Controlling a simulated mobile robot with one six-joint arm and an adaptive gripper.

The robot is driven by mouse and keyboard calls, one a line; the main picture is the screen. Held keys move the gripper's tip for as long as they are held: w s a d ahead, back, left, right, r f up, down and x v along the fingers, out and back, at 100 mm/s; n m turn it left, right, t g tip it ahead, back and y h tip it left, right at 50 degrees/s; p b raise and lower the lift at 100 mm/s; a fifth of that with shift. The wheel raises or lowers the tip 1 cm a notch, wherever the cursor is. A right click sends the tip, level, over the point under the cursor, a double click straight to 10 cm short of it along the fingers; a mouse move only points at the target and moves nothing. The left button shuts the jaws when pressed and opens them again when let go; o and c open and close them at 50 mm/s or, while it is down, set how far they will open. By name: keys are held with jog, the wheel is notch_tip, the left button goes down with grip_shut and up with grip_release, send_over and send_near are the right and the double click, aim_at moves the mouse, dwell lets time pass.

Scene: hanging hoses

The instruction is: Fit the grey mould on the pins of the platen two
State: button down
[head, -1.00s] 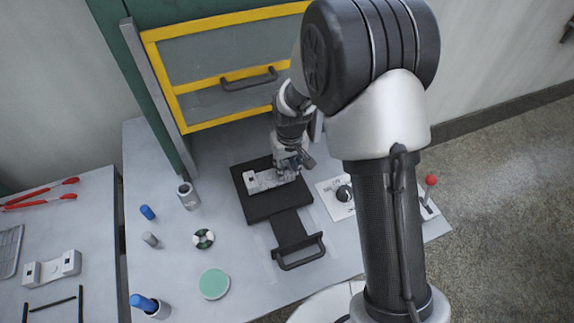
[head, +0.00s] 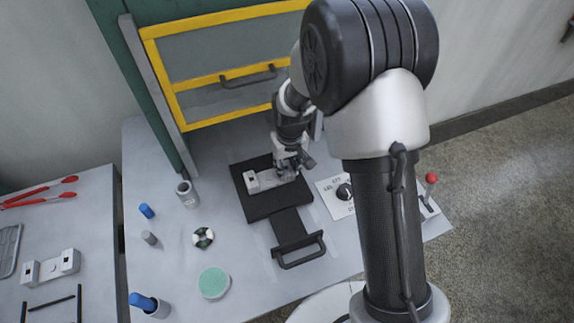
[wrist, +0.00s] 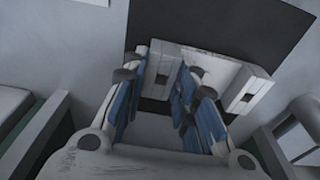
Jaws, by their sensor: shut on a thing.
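The grey mould (head: 266,181) is a light bar with raised end blocks, each with a dark square hole. It is at the black platen (head: 270,207), which has a handle toward the front. My gripper (head: 290,166) is shut on the mould from above, toward its right end.
A yellow-framed guard (head: 225,85) stands behind the platen. A dial panel (head: 340,195) and a red-knobbed lever (head: 430,180) are to the right. A grey cup (head: 187,195), a green disc (head: 214,283) and a ring (head: 203,238) are left. A similar block-ended piece (head: 50,267) lies on the left table.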

jog(key=c, duration=1.2)
grip_release()
notch_tip(320, 180, up, 12)
jog(key=s, duration=0.1)
jog(key=shift+s+d, duration=0.15)
jog(key=shift+s, duration=0.05)
jog(key=shift+r, duration=0.1)
